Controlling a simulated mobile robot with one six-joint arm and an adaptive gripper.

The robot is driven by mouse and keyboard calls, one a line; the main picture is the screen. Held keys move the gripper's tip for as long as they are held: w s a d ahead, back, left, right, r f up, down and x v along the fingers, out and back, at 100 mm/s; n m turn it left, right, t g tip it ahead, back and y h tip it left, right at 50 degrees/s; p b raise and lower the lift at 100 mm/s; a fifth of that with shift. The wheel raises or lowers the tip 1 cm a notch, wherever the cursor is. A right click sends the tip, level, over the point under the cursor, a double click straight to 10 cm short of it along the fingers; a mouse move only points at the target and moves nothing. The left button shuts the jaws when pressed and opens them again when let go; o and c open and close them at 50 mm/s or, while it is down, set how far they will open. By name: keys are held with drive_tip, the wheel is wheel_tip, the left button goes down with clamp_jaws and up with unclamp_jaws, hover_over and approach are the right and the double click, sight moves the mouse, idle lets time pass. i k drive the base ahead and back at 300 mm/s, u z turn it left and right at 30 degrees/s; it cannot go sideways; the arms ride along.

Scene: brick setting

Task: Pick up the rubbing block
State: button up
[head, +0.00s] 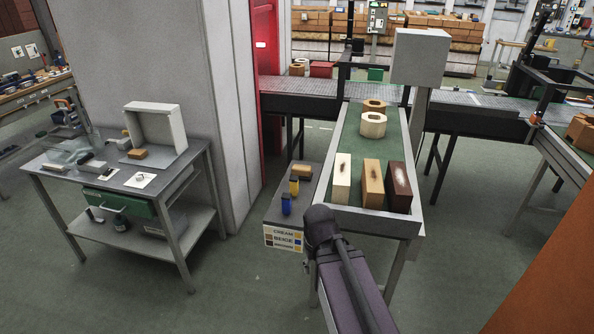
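A small tan block (300,171) lies at the far end of the low grey side shelf (268,214), left of the green-topped table. It may be the rubbing block. Another small brown-tan block (138,154) lies on the grey workbench at the left, in front of an upright pale frame. I cannot tell for sure which of the two is the rubbing block. My arm rises from the bottom centre, its dark joint at the near edge of the green-topped table. My gripper cannot be made out.
Cream (342,179), beige (372,183) and dark brown (400,187) bricks with dark smudges stand on the green-topped table (349,147). Yellow (294,186) and blue (286,204) bottles stand on the side shelf. Floor is clear between workbench (184,160) and shelf.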

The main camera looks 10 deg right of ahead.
sight(306, 173)
drive_tip(key=i, duration=1.05)
drive_tip(key=z, duration=0.2)
